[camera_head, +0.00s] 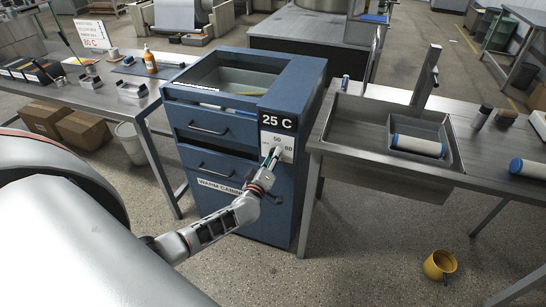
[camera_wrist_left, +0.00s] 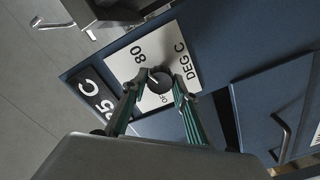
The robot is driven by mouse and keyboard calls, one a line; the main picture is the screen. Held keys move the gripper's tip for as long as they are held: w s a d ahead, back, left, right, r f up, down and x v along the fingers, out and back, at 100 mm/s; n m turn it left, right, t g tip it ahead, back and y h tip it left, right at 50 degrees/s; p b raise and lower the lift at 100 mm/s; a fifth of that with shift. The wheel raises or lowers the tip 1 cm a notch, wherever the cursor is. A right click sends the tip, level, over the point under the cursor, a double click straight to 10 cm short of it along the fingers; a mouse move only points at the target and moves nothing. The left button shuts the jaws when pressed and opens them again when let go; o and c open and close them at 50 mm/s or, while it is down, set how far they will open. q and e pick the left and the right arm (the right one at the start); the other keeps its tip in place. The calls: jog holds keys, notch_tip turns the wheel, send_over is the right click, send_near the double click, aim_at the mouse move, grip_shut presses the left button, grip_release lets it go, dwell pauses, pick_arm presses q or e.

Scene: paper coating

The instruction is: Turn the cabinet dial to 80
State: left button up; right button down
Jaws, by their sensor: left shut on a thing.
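The blue warm cabinet (camera_head: 222,130) stands in the middle of the head view, with a black display (camera_head: 278,121) reading 25 C. Below the display is a white dial plate (camera_head: 287,141) with the marks 50 and 80. My left gripper (camera_head: 271,157) is at the plate and hides most of the dial. In the left wrist view the dark round dial (camera_wrist_left: 158,82) sits between the two green-grey fingers of the left gripper (camera_wrist_left: 155,92), which is shut on it. OFF, 80 and DEG C are printed around it. The right gripper is not in view.
A steel bench with a sink (camera_head: 377,140) and white rollers (camera_head: 416,146) stands close to the right of the cabinet. A left bench (camera_head: 110,98) holds an orange bottle (camera_head: 150,62) and a sign (camera_head: 91,34) reading 80 C.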

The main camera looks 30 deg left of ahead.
pick_arm(q)
jog(key=shift+f, duration=0.1)
dwell(0.4)
jog(key=o, duration=1.1)
jog(key=v, duration=1.2)
